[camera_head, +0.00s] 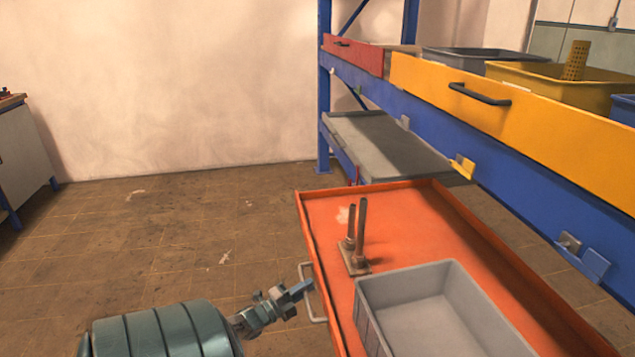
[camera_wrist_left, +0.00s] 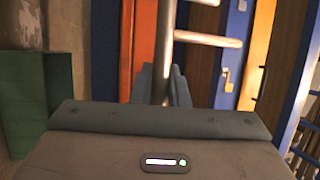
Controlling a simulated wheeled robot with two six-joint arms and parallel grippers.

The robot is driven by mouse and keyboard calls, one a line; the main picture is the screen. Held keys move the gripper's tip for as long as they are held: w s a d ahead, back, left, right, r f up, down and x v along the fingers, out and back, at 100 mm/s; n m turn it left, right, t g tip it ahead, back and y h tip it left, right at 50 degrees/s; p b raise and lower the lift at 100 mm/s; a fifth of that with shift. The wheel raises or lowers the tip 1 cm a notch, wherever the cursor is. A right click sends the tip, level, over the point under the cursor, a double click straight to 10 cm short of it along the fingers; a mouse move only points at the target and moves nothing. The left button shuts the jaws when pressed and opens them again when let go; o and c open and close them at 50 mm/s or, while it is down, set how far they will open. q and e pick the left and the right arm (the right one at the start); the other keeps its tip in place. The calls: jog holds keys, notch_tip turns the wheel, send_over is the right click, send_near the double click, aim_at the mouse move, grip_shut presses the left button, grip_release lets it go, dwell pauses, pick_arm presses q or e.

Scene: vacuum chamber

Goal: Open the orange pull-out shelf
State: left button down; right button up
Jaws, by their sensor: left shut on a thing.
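The orange pull-out shelf (camera_head: 390,205) stands out from the rack in the head view, its tray surface largely visible. Its metal handle (camera_head: 318,319) is on the front edge, facing left. My left gripper (camera_head: 301,288) is at this handle and shut on it. In the left wrist view, the handle bar (camera_wrist_left: 164,45) runs down between the fingers of my left gripper (camera_wrist_left: 163,87), and the orange shelf front (camera_wrist_left: 138,45) is behind it. The exact finger contact is partly hidden. My right gripper is in neither view.
A grey bin (camera_head: 365,320) and a metal part with two upright posts (camera_head: 357,262) stand on the orange shelf. Above is a yellow drawer (camera_head: 530,115) on the blue rack (camera_head: 480,140). A grey shelf (camera_head: 385,145) lies behind. Floor (camera_head: 150,230) at left is clear.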

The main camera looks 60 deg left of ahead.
pick_arm(q)
jog(key=shift+s+a+f, duration=0.1)
jog(key=shift+s+a, duration=0.05)
jog(key=shift+s, duration=0.3)
jog(key=shift+s+a+f, duration=0.1)
jog(key=shift+s+a, duration=0.05)
jog(key=shift+s, duration=0.3)
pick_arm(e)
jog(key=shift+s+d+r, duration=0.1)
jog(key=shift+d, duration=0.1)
pick_arm(q)
jog(key=c, duration=1.4)
grip_release()
jog(key=shift+w+r, duration=0.1)
jog(key=shift+r, duration=0.05)
